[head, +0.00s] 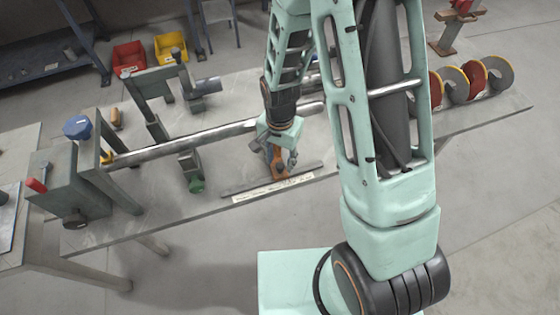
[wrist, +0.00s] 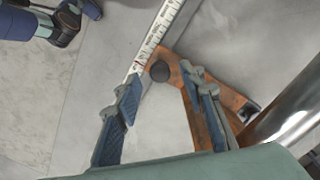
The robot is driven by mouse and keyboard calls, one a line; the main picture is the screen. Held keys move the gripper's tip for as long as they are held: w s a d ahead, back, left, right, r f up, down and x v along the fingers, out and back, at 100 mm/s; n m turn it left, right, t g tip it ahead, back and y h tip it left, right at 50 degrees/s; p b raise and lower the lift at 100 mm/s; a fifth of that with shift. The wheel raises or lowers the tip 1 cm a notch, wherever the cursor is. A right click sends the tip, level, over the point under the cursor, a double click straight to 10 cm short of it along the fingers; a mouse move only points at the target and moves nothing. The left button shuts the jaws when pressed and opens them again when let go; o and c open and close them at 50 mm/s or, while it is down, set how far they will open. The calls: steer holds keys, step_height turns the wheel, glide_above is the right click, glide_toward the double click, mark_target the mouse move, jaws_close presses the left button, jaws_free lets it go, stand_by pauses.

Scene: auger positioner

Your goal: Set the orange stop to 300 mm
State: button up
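The orange stop (head: 279,170) sits at the white scale (head: 270,191) along the near side of the table. In the wrist view the stop (wrist: 228,97) is a flat orange piece with a dark round knob (wrist: 160,71) at its scale end. The scale (wrist: 152,38) runs up beside the knob, and its numbers are too small to read. My gripper (head: 284,146) is over the stop. In the wrist view my gripper (wrist: 161,75) has its fingers apart, with the knob between the fingertips. I cannot tell whether either finger touches the stop.
Orange and grey auger flights (head: 472,78) lie at the right.

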steer(key=shift+f, duration=0.95)
steer(key=shift+c, duration=0.4)
jaws_close()
